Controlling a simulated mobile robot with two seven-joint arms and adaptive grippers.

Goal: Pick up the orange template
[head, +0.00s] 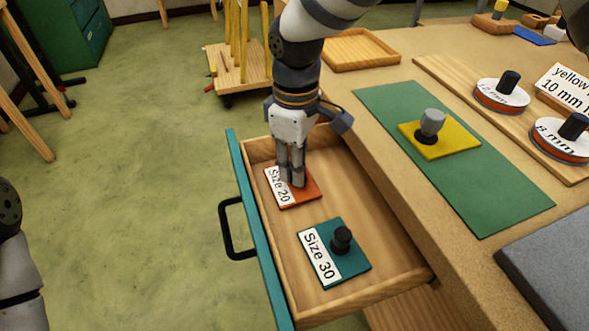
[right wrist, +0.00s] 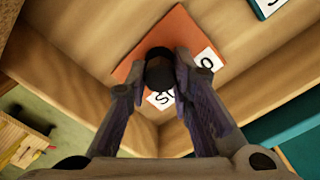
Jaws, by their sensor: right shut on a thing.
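The orange template (head: 306,191) lies in the open drawer and carries a white label reading "Size 20". My right gripper (head: 291,180) reaches down into the drawer over it. In the right wrist view my right gripper (right wrist: 168,75) is shut on the black knob of the orange template (right wrist: 178,32), with one finger on each side. The head view hides the knob behind the fingers. The template appears to rest on the drawer floor. At the left edge of the head view only a part of my left arm shows, without its gripper.
A teal "Size 30" template (head: 353,263) with a black knob lies nearer in the same drawer (head: 385,255). A yellow template (head: 455,143) with a grey knob sits on a green mat (head: 485,195) on the bench. A wooden tray (head: 392,60) and tape rolls (head: 503,97) are also there.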

